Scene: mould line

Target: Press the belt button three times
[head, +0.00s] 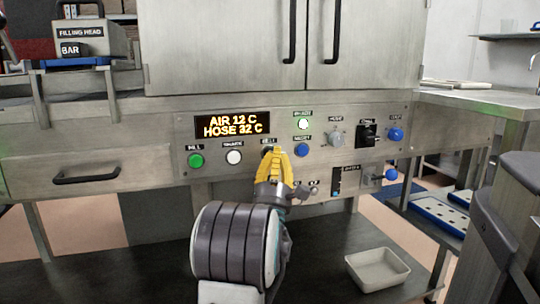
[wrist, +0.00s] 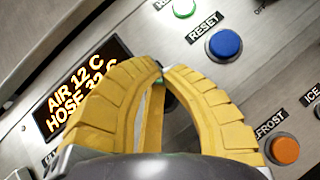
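My gripper has yellow ribbed fingers. In the head view its fingertips (head: 275,151) are at the control panel, right at a small dark button (head: 266,152) under a label that seems to read BELT. The fingers cover most of that button. In the wrist view the fingertips (wrist: 162,70) come together with nothing seen held between them; a little dark shape shows behind them. Whether the tips touch the button or push it in cannot be told.
A blue RESET button (wrist: 225,44) and an orange DEFROST button (wrist: 285,150) lie close by. The display (head: 232,124) reads AIR 12 C, HOSE 32 C.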

